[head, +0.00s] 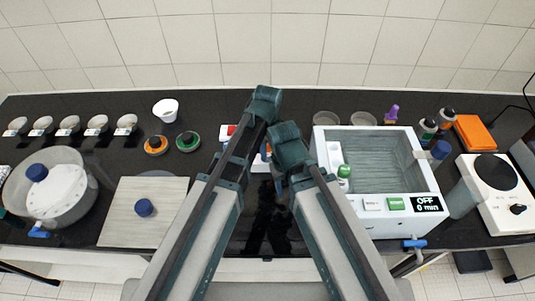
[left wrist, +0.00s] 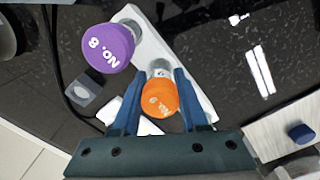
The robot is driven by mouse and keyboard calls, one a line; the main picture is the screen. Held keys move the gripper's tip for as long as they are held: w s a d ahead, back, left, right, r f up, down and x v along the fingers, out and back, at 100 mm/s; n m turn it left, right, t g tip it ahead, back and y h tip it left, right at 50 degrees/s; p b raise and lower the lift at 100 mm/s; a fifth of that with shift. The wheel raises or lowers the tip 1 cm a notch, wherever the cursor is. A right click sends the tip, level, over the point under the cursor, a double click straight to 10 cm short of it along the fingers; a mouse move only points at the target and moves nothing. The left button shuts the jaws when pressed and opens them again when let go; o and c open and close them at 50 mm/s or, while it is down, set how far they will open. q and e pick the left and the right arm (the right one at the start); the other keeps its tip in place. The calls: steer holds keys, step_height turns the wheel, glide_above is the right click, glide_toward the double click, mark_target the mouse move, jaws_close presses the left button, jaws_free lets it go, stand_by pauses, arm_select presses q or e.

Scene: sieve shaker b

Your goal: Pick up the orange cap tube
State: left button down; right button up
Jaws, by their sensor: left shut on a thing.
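In the left wrist view, the orange cap tube (left wrist: 160,97) stands with its round orange cap between the two blue fingers of my left gripper (left wrist: 160,78). The fingers are shut on the cap from both sides. Its metal neck and a white rack (left wrist: 203,98) show just beyond the cap. In the head view, my arms cover most of this spot, and I cannot make out the tube clearly. My right gripper cannot be made out behind the arms.
A purple-capped tube marked No. 8 (left wrist: 109,47) stands close beside my left gripper. A water bath (head: 405,202) stands right of my arms. A pale board (head: 120,222) with a blue knob (head: 144,207) lies to the left, beside a round clear pot (head: 75,190).

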arm_select(q)
steer(key=shift+r, duration=0.15)
arm_select(e)
steer(key=shift+r, duration=0.1)
arm_select(q)
step_height(320, 180, up, 10)
steer(key=p, duration=1)
arm_select(e)
step_height(320, 180, up, 10)
arm_select(q)
steer(key=shift+s+d, duration=0.1)
